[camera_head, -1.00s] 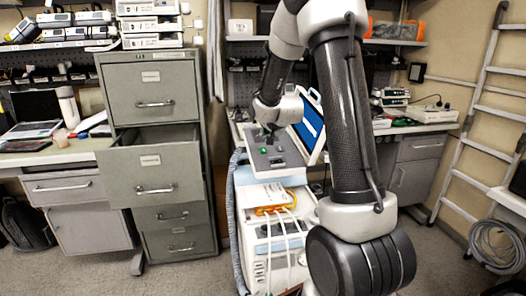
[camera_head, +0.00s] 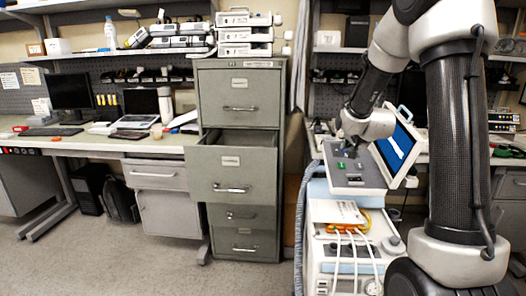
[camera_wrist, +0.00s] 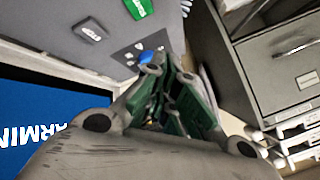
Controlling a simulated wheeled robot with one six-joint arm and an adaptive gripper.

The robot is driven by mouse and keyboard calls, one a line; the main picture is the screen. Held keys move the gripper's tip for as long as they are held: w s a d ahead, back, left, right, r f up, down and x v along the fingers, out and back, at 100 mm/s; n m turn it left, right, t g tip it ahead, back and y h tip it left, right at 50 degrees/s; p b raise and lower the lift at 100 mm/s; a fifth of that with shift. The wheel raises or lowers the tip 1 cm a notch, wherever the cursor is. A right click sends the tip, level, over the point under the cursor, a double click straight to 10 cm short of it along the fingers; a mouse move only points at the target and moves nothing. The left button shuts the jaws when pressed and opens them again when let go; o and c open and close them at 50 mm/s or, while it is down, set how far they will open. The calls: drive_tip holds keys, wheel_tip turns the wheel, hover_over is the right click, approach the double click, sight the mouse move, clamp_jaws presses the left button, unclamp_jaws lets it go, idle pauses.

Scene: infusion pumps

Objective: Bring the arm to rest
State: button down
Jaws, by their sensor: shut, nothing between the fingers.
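My arm stands at the right of the head view, bent over the medical cart (camera_head: 345,235). My gripper (camera_head: 347,147) hangs low over the cart's grey control panel (camera_head: 350,180), near its far edge; I cannot tell from the head view whether it touches. In the wrist view my gripper's dark and green fingers (camera_wrist: 172,72) are close together with nothing between them. The grey panel with a green button (camera_wrist: 138,8) shows beyond them at upper left, and a blue screen (camera_wrist: 40,135) at lower left.
A grey filing cabinet (camera_head: 240,105) stands left of the cart with its second drawer (camera_head: 232,172) pulled out. A desk with a laptop (camera_head: 140,105) is further left. Infusion pumps sit on the shelf above. The tilted screen (camera_head: 398,145) is close beside my arm. Open floor lies front left.

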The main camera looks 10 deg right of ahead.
drive_tip(key=s+a+r+n+g+y, duration=0.1)
drive_tip(key=s+a+r+n, duration=0.3)
drive_tip(key=s, duration=0.4)
drive_tip(key=s+a+r+n+g, duration=0.1)
drive_tip(key=s+a+n+g, duration=0.2)
drive_tip(key=s, duration=1.3)
drive_tip(key=s+a+r+n+g+y, duration=0.1)
drive_tip(key=s+a+r+n+g, duration=0.1)
drive_tip(key=s, duration=1.3)
drive_tip(key=shift+s+a+n+g, duration=0.4)
drive_tip(key=shift+a+n+g, duration=0.1)
drive_tip(key=shift+a+n, duration=0.45)
drive_tip(key=shift+r, duration=0.1)
